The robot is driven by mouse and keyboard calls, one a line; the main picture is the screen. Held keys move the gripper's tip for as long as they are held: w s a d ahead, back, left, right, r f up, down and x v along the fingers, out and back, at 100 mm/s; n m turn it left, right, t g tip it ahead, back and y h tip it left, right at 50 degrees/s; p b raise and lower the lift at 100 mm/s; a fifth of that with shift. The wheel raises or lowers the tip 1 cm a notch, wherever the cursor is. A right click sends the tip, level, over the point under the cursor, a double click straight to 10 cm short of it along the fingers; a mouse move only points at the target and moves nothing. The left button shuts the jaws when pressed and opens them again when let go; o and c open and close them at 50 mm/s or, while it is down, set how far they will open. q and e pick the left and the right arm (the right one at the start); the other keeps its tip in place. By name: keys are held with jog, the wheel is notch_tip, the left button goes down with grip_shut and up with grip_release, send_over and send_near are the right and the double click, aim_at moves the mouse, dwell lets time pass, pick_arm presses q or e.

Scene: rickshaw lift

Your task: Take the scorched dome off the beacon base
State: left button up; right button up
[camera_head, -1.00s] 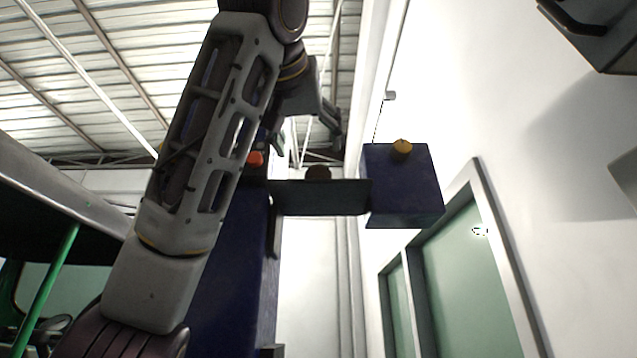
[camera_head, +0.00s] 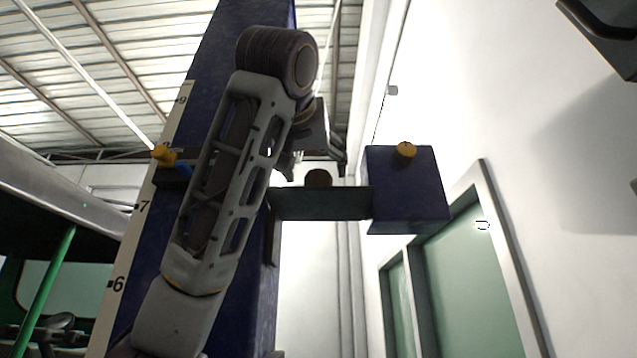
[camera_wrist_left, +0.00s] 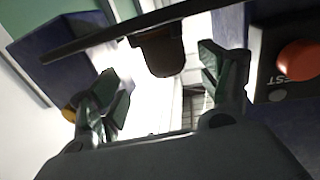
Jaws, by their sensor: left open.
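The scorched dome (camera_head: 318,178) is a small dark brown cap on a dark flat shelf plate (camera_head: 320,204). In the left wrist view the dome (camera_wrist_left: 162,54) appears upside down under the plate (camera_wrist_left: 105,38). The beacon base under the dome is not clearly distinguishable. My right gripper is not in view.
A blue box (camera_head: 408,195) with a yellow dome (camera_head: 407,149) stands right of the plate. A blue column (camera_head: 258,300) with a number scale is behind my arm, with an orange-yellow knob (camera_head: 163,155) at left. A red-orange button (camera_wrist_left: 298,60) shows near the gripper.

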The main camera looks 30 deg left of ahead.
aim_at(315, 177)
pick_arm(q)
jog(key=shift+x, duration=1.4)
jog(key=shift+p, duration=0.3)
jog(key=shift+a+p+x, duration=0.2)
jog(key=shift+p+x, duration=0.25)
jog(key=shift+x, duration=0.35)
jog(key=shift+a+p+x, duration=0.15)
jog(key=shift+p+x, duration=0.25)
jog(key=shift+x, duration=0.4)
jog(key=shift+p+x, duration=0.3)
jog(key=shift+x, duration=0.55)
jog(key=shift+f, duration=0.1)
jog(key=c, duration=1.1)
